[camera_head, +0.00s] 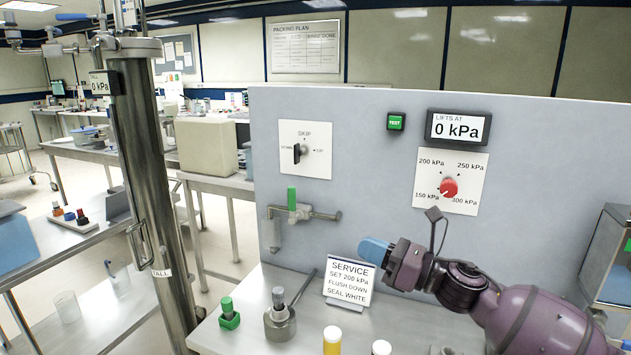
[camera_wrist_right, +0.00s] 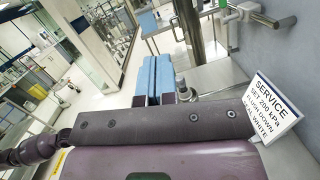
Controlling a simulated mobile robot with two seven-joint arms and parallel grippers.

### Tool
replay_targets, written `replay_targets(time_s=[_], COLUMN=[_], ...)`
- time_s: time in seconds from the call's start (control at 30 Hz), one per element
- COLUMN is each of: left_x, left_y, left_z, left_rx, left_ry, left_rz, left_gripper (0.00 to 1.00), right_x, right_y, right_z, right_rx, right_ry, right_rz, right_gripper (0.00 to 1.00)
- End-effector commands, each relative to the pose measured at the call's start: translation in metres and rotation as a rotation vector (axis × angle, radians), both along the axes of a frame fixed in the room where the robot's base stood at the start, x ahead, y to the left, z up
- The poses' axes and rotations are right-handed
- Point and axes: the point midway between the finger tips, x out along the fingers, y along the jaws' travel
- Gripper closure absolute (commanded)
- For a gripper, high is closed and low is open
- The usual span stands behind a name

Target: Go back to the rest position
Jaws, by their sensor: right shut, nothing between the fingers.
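My right gripper (camera_head: 374,251) hangs in front of the grey panel, above and right of the service card, with its blue fingers together and nothing between them. In the right wrist view the two blue fingers of this gripper (camera_wrist_right: 154,77) lie side by side, closed. The purple right arm comes in from the lower right. The gripper is apart from the red pressure knob (camera_head: 449,188), which is above and right of it. My left gripper is not in view.
The service card (camera_head: 349,283) stands on the bench near the right arm; it also shows in the wrist view (camera_wrist_right: 270,110). A green-handled valve (camera_head: 292,200) juts from the panel. A steel column (camera_head: 145,180) stands left. Green and grey fittings (camera_head: 229,317) sit at the bench front.

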Motion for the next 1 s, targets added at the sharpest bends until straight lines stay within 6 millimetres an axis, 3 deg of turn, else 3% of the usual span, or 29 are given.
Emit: replay_targets(time_s=[0.27, 0.57, 0.77, 1.0], left_x=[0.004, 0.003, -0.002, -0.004], left_y=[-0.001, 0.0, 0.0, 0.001], left_z=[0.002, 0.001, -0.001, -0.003], left_rx=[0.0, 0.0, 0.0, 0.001], left_ry=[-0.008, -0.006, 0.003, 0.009], left_rz=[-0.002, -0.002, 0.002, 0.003], left_gripper=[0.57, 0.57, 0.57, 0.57], right_x=[-0.015, -0.057, -0.111, -0.206], right_y=[-0.012, -0.061, -0.103, -0.146], right_z=[-0.033, -0.104, -0.161, -0.223], right_rx=[0.319, 0.878, 1.287, 1.797], right_ry=[0.352, 0.927, 1.275, 1.584], right_rz=[-0.177, -0.5, -0.759, -1.125], right_gripper=[1.0, 1.0, 1.0, 1.0])
